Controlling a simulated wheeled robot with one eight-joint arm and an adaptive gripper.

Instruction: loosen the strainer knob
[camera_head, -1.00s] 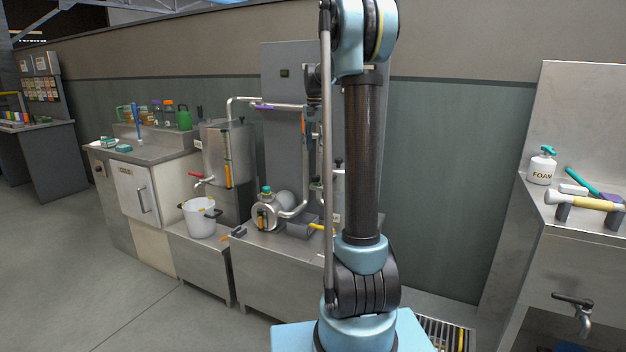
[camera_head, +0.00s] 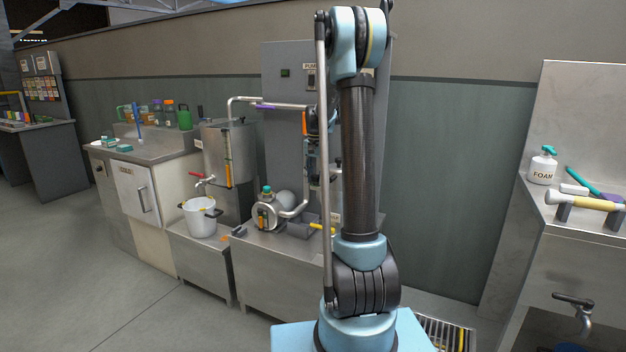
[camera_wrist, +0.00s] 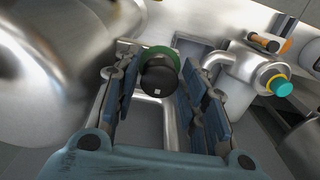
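A black round knob (camera_wrist: 158,76) with a green ring (camera_wrist: 160,54) around its far side shows at the centre of the wrist view. I take it for the strainer knob. My gripper (camera_wrist: 157,72) is open, with one blue-grey finger on each side of the knob. Gaps seem to show between the fingers and the knob, but I cannot tell how deep the fingers reach. In the head view my gripper (camera_head: 312,172) points down over the steel bench, left of my arm's column. The knob cannot be made out clearly there.
A round steel pump (camera_head: 266,214) with a teal cap (camera_wrist: 280,87) stands close by on the bench (camera_head: 270,250). Curved steel pipes (camera_head: 297,210) run beside it. A large steel body (camera_wrist: 60,45) fills the left of the wrist view. A white pot (camera_head: 199,220) stands further left.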

